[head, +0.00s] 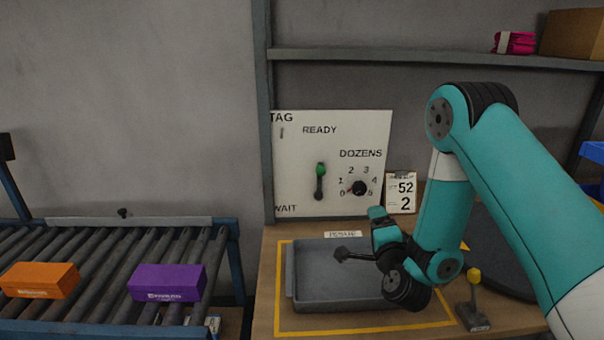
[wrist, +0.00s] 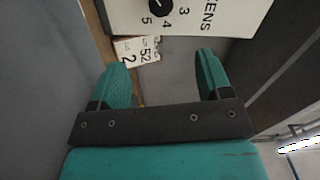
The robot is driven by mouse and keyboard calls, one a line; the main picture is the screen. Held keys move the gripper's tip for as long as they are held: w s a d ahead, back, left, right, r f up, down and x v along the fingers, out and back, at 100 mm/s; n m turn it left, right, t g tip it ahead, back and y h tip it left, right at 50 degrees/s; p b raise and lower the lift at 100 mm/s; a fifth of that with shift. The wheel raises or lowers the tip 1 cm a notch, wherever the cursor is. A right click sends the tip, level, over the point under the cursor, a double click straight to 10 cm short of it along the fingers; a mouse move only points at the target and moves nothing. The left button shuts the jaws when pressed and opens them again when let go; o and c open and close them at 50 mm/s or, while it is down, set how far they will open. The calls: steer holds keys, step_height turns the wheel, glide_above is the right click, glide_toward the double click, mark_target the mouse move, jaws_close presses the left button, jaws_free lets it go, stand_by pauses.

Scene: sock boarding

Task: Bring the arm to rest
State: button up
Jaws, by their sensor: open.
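My teal arm reaches in from the right in the head view, folded over the bench. My gripper (head: 342,254) hangs above the grey tray (head: 330,300), apart from the panel behind it. In the wrist view the two teal fingers of my gripper (wrist: 164,80) stand wide apart with nothing between them. The white panel (head: 290,160) behind the bench carries a green-tipped lever standing up toward READY and a black DOZENS dial (head: 358,188). The dial also shows at the top of the wrist view (wrist: 160,7). Part of the tray is hidden behind my arm.
A card reading 52 and 2 (head: 402,195) stands by the panel. A yellow-topped lever (head: 474,278) stands right of the tray. At left, an orange box (head: 40,280) and a purple box (head: 167,283) lie on the roller conveyor (head: 95,290). A shelf (head: 400,56) runs above.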

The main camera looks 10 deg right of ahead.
steer(key=s+a+r+n+g+y, duration=0.35)
steer(key=a+r+n+y, duration=0.2)
steer(key=a, duration=0.25)
steer(key=s+a+r+n+g+y, duration=0.2)
steer(key=a+r+n+g+y, duration=0.25)
steer(key=a+n, duration=0.25)
steer(key=s+r+n+g+h, duration=0.1)
steer(key=s+r+n+g, duration=0.1)
steer(key=s, duration=0.6)
steer(key=s+d+r+n+g+h, duration=0.1)
steer(key=s+r+n+g, duration=0.1)
steer(key=s+n+g, duration=0.2)
steer(key=s+r+n+g+h+p, duration=0.1)
steer(key=s+n, duration=0.5)
steer(key=s, duration=0.7)
steer(key=r+g, duration=0.1)
steer(key=g, duration=0.1)
steer(key=shift+d+r+g, duration=0.2)
steer(key=shift+r+g, duration=0.2)
steer(key=shift+s, duration=0.1)
